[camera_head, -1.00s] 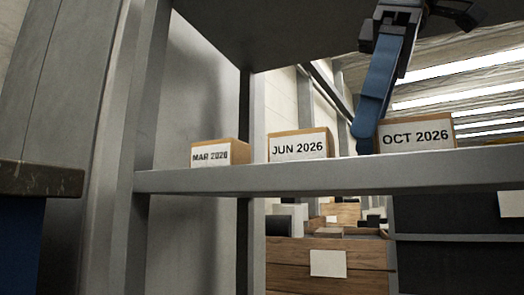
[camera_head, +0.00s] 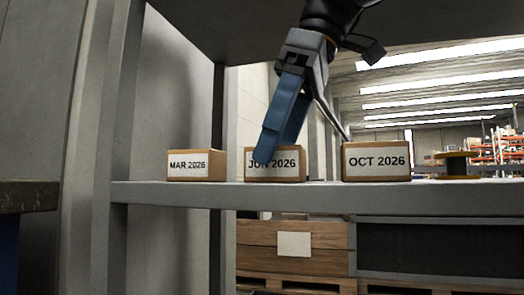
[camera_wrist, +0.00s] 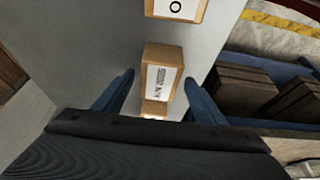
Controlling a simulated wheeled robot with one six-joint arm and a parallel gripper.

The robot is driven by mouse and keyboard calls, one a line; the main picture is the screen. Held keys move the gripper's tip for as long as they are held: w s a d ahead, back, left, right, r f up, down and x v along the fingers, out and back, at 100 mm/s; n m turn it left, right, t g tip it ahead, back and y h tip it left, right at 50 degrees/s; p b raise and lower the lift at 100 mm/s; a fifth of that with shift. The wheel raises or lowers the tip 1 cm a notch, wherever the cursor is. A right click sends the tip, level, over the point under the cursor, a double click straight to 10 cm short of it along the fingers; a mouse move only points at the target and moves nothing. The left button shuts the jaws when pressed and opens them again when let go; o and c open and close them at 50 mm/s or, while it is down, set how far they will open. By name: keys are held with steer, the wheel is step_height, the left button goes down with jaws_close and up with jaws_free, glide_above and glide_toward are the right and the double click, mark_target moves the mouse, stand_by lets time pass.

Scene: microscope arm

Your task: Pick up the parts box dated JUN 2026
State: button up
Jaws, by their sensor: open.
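The parts box labelled JUN 2026 (camera_head: 290,169) is a small brown box with a white label. It stands on the grey shelf (camera_head: 300,197) between the MAR 2026 box (camera_head: 197,165) and the OCT 2026 box (camera_head: 376,161). My gripper (camera_head: 277,145) is open and empty, and a blue finger hides part of the JUN label. In the wrist view the middle box (camera_wrist: 163,57) shows between and beyond my two fingertips. The OCT box (camera_wrist: 178,8) is at the top edge, and the MAR box (camera_wrist: 153,108) is partly hidden by the middle box and my gripper.
A shelf board (camera_head: 200,28) hangs above, and a grey upright (camera_head: 123,110) stands at the left. A dark spool (camera_head: 457,164) with orange rims is right of the OCT box. Gaps of bare shelf separate the boxes.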

steer(key=shift+w+f+b, duration=0.15)
steer(key=shift+f+b, duration=0.15)
steer(key=shift+f, duration=0.2)
steer(key=shift+a+f, duration=0.1)
steer(key=c, duration=1.4)
steer(key=shift+r, duration=0.25)
